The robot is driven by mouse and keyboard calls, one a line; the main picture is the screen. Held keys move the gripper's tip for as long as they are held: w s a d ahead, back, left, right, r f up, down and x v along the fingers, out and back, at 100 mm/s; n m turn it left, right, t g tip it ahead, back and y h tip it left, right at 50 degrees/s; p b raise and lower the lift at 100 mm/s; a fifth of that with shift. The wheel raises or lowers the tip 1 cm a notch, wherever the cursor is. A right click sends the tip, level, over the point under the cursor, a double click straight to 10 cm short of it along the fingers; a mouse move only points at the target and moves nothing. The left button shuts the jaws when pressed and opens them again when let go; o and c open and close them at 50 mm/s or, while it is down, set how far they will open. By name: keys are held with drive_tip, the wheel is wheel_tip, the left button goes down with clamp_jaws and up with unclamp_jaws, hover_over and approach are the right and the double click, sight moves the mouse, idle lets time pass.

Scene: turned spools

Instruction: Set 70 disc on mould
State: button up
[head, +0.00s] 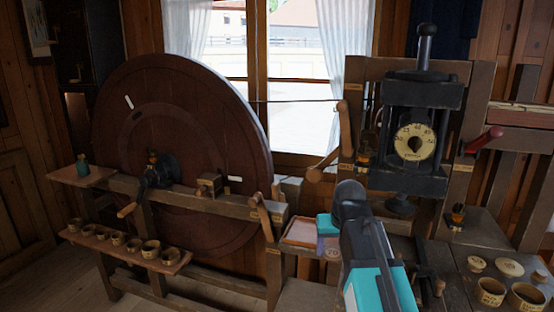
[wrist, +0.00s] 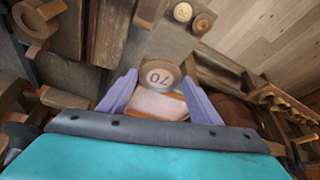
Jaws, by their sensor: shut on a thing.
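I cannot tell whether this is the mould, or whether the disc touches anything below.
A black press with a dial (head: 415,142) stands behind my arm. A large dark wheel (head: 180,110) stands at left, with a shelf of several small pots (head: 115,239) before it. Labelled pots (head: 490,292) and pale lids (head: 509,268) occupy the right bench.

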sight(331, 249)
wheel_tip(331, 249, up, 11)
drive_tip(key=w+m+h, duration=0.1)
drive_tip(key=w+m, duration=0.1)
drive_tip(key=m, duration=0.1)
drive_tip(key=shift+w, duration=0.3)
drive_tip(key=shift+s+f, duration=0.15)
